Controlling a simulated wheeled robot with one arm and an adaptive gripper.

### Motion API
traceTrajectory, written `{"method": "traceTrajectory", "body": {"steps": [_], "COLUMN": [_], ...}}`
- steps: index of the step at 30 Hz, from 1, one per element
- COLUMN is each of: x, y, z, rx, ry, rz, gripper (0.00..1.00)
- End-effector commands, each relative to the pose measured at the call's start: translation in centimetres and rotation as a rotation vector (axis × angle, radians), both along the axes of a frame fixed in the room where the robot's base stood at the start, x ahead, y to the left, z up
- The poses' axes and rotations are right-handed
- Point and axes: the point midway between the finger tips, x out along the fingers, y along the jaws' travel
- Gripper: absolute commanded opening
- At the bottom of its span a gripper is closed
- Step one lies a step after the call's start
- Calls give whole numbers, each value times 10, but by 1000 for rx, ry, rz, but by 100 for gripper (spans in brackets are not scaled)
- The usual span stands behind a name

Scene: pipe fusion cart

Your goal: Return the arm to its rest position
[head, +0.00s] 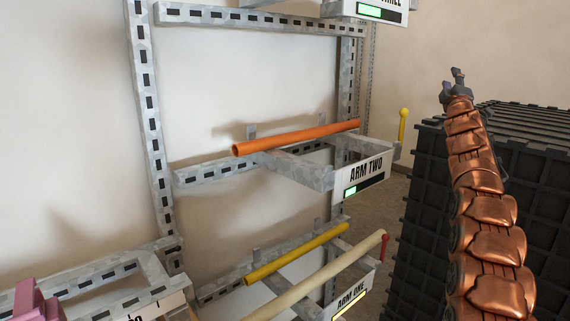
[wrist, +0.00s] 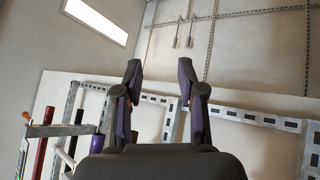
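My gripper (wrist: 158,72) is open in the wrist view, its two dark fingers apart with nothing between them. In the head view my gripper (head: 456,76) shows small at the top of my copper-coloured arm (head: 477,190). The arm stands raised and nearly upright on the right side. The gripper is above the level of the ARM TWO rack and to the right of it, apart from the rack and the pipes.
A metal rack holds an orange pipe (head: 295,136) on ARM TWO (head: 365,175), and a yellow pipe (head: 296,254) and a cream pipe (head: 315,275) on ARM ONE (head: 350,300). A black ribbed crate (head: 425,215) stands behind my arm. A pink object (head: 35,302) is at lower left.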

Motion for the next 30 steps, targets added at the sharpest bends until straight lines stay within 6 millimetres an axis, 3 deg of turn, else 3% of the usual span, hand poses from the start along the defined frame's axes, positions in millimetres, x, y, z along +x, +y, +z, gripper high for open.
{"method": "traceTrajectory", "body": {"steps": [1,5,14,23,30], "x": [-1,-2,-24,-82,-155], "y": [6,15,51,103,149], "z": [9,0,-35,-84,-129], "rx": [46,180,472,739,931], "ry": [25,116,340,580,780], "rz": [9,22,32,5,-52], "gripper": [39,39,39,39,39]}}
